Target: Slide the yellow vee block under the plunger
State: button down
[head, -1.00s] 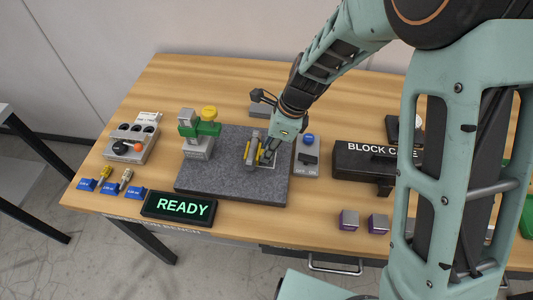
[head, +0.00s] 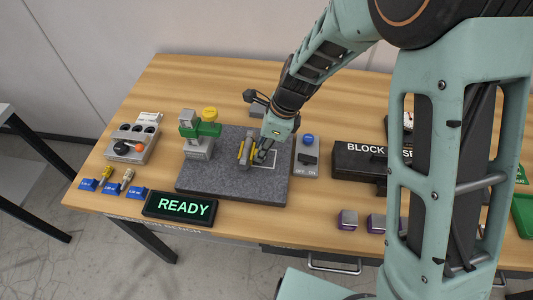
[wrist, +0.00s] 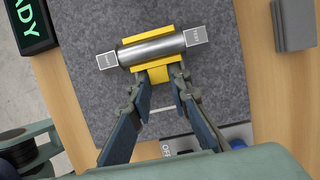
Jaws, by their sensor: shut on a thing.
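The yellow vee block (head: 240,151) stands on the grey granite plate (head: 225,188), with a steel cylinder lying in it. In the wrist view the yellow block (wrist: 148,39) shows on both sides of the cylinder (wrist: 152,50), which has small pale tags at its ends. My gripper (head: 257,157) is to the right of the block; in the wrist view its fingers (wrist: 161,82) close on the block's near yellow part. The green-armed stand (head: 204,130) with a yellow knob is left of the block, apart from it. The plunger tip is hard to make out.
A white outline (head: 266,166) is marked on the plate, right of the block. A switch box (head: 306,160) with a blue button stands right of the plate. A READY sign (head: 180,207) is in front. Bare granite lies between block and stand.

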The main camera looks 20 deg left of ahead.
aim_at(244, 147)
jog(key=shift+a+r, duration=0.1)
jog(key=shift+a, duration=0.45)
jog(key=shift+s+a+p, duration=0.15)
jog(key=shift+a+p, duration=0.2)
jog(key=shift+p, duration=0.05)
jog(key=shift+a, duration=0.25)
dwell(0.4)
jog(key=shift+s+a+p, duration=0.15)
jog(key=shift+a+p, duration=0.15)
jog(key=shift+a, duration=0.05)
jog(key=shift+a, duration=0.25)
jog(key=shift+s+a+p, duration=0.15)
jog(key=shift+a+p, duration=0.15)
jog(key=shift+a, duration=0.2)
dwell(0.5)
jog(key=shift+s+a+p, duration=0.1)
jog(key=shift+a+p, duration=0.2)
jog(key=shift+a, duration=0.05)
jog(key=shift+s+a, duration=0.1)
jog(key=shift+a, duration=0.15)
